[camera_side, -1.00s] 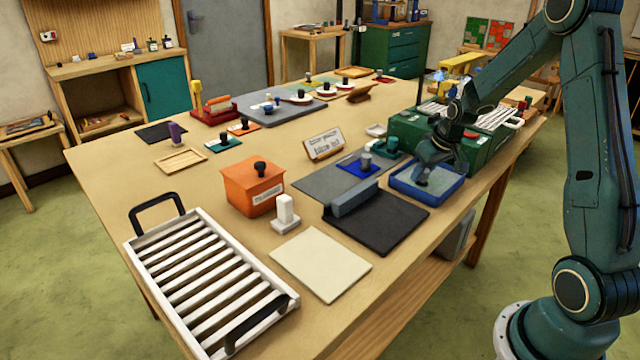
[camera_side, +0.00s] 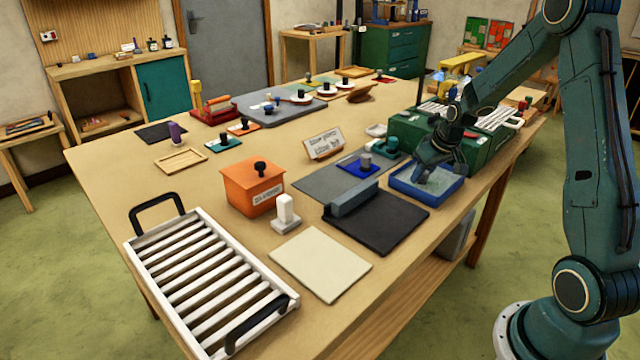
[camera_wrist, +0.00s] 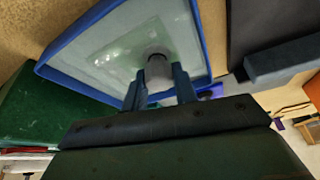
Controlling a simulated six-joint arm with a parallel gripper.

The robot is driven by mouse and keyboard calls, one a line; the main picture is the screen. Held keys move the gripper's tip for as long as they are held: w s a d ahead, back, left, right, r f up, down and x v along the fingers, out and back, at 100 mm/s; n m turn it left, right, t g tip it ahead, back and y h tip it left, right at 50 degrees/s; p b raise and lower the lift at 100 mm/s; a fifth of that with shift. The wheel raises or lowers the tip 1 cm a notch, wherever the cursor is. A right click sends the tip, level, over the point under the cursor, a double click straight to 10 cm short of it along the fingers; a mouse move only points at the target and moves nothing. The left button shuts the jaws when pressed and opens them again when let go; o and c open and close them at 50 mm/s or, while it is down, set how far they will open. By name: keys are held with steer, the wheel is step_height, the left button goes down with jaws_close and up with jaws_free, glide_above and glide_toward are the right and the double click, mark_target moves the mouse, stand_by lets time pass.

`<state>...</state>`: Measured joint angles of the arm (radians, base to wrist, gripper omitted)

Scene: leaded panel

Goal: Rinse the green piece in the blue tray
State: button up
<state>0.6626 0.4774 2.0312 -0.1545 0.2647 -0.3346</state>
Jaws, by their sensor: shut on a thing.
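The blue tray (camera_side: 428,199) stands near the table's right edge, and it fills the upper middle of the wrist view (camera_wrist: 205,35). A pale green, see-through piece (camera_wrist: 115,50) lies flat inside it, within the tray walls. A grey round knob (camera_wrist: 158,68) stands up from the piece. My gripper (camera_side: 424,174) reaches down into the tray and is shut on this knob, with one finger on each side in the wrist view (camera_wrist: 159,88). The piece is partly hidden by my gripper in the side view. I cannot tell whether it touches the tray floor.
A green box (camera_side: 405,130) with a slatted rack (camera_side: 490,117) stands behind the tray. A black mat with a raised block (camera_side: 385,222) lies to its left. A blue piece with a grey knob (camera_side: 364,162) sits on a grey mat. The front table edge is close.

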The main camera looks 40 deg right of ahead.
steer(key=shift+d, duration=0.45)
stand_by(0.8)
steer(key=shift+a, duration=0.85)
stand_by(1.1)
steer(key=shift+d+f, duration=0.1)
steer(key=shift+d, duration=0.35)
stand_by(0.6)
stand_by(1.3)
steer(key=shift+r, duration=2.55)
steer(key=shift+r, duration=0.1)
